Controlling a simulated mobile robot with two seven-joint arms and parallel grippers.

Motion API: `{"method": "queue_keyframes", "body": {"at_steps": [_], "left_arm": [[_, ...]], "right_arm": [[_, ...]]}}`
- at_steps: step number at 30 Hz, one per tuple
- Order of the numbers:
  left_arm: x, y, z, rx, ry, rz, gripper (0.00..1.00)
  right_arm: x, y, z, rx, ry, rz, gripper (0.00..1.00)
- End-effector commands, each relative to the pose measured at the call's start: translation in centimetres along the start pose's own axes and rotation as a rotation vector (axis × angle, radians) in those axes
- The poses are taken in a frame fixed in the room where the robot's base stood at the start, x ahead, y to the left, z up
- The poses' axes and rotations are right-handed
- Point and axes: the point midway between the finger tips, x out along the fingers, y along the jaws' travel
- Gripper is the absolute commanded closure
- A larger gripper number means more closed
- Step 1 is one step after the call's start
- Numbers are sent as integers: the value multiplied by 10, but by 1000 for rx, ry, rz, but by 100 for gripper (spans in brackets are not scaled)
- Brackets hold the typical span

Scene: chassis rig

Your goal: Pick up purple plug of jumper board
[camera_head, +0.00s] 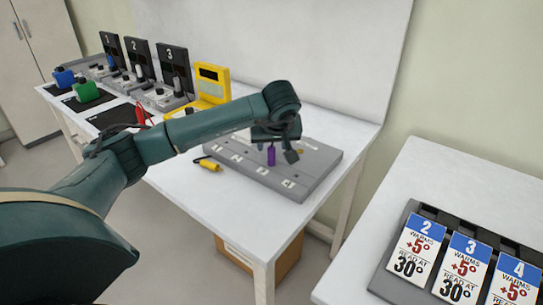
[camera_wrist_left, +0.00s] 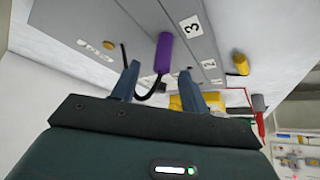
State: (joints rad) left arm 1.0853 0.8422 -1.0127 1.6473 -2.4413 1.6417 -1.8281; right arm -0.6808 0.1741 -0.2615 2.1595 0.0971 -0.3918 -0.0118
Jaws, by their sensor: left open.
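The purple plug (camera_head: 271,157) stands upright at the grey jumper board (camera_head: 315,166) on the white table. My left gripper (camera_head: 276,150) is over the board, right at the plug. In the left wrist view the purple plug (camera_wrist_left: 164,54) shows just beyond and between the two separated blue-grey fingers (camera_wrist_left: 159,70). The fingers are open, with a gap on each side of the plug in the picture. A dark cable runs from the plug's lower end. The board (camera_wrist_left: 118,20) fills the upper part of that view. My right gripper is not in view.
A yellow plug (camera_head: 209,164) lies at the board's left edge. Numbered black stands (camera_head: 172,68), a yellow device (camera_head: 211,84) and red leads (camera_head: 140,114) are farther back left. A second table at right holds a card rack (camera_head: 410,280). The table front is clear.

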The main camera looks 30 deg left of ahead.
Motion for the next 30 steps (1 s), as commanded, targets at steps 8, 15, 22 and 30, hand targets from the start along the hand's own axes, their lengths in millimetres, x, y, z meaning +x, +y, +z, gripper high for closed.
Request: {"method": "queue_keyframes", "body": {"at_steps": [8, 15, 22, 30], "left_arm": [[40, -2, 3, -1, -3, -1, 55], [46, -2, 2, -1, -1, 0, 55], [46, -2, 2, -1, -1, 0, 68], [46, -2, 2, -1, -1, 0, 90]], "right_arm": [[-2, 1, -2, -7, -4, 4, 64], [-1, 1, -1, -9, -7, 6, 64], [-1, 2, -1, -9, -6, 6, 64], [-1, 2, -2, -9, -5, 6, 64]]}}
